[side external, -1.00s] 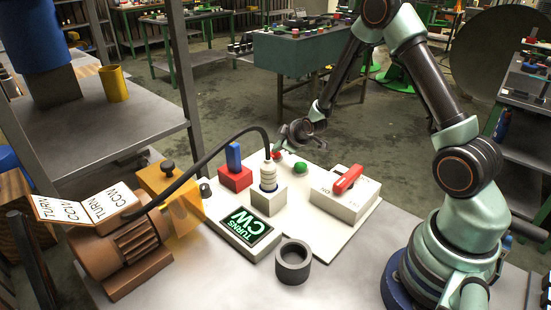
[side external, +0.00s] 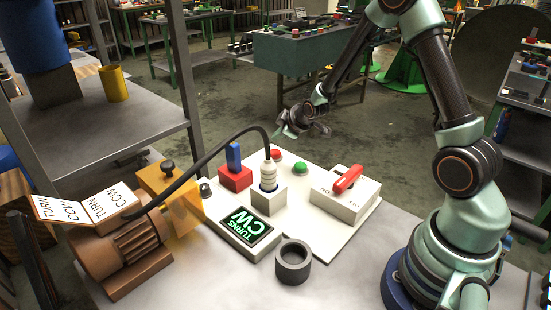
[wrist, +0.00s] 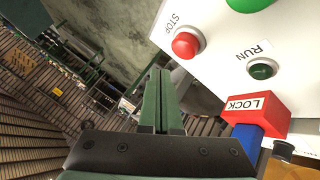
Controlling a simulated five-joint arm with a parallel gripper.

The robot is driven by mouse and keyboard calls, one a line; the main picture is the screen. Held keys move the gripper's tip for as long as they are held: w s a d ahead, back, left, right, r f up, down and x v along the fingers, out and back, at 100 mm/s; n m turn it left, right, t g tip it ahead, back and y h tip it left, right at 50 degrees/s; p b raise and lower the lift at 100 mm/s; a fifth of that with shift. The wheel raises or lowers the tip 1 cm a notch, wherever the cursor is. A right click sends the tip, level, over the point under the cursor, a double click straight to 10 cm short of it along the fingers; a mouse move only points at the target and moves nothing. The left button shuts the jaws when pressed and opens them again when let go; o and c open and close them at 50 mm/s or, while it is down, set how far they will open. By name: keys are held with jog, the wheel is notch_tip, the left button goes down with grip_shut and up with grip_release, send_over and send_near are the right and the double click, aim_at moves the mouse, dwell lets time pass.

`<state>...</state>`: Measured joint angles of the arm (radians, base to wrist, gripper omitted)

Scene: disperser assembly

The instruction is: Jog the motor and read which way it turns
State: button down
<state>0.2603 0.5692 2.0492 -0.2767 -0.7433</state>
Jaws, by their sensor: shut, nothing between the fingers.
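The copper-brown motor (side external: 132,256) lies at lower left, with lettered cards (side external: 85,209) on it whose words include TURN and CCW. The display (side external: 247,229) on the white panel shows green "TURNS CW", upside down in the side view. The green button (side external: 300,168) and red button (side external: 276,154) are at the panel's back; the red one is marked STOP in the wrist view (wrist: 186,45). A round dark-green item (wrist: 262,69) sits by the RUN label. My gripper (side external: 281,131) is shut and empty, above and apart from the buttons; its fingers show in the wrist view (wrist: 158,80).
A red LOCK block (side external: 235,178) with a blue upright part stands on the panel. A red-handled switch (side external: 347,180) is at right. A dark ring (side external: 293,262) lies in front of the panel.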

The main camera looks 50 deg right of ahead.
aim_at(278, 154)
jog(key=shift+r, duration=1.4)
jog(key=s+a+r+m+g+y, duration=0.1)
jog(key=s+a+r+m, duration=0.2)
jog(key=s+a+r, duration=0.7)
jog(key=s+a+r+m+g, duration=0.1)
jog(key=s+r, duration=0.1)
jog(key=s, duration=0.4)
jog(key=s+a+r+m+g+y, duration=0.1)
jog(key=s+a+r, duration=0.1)
jog(key=s, duration=0.4)
jog(key=shift+s+a+r+m, duration=0.15)
jog(key=shift+a+r+m, duration=0.15)
jog(key=shift+r, duration=0.3)
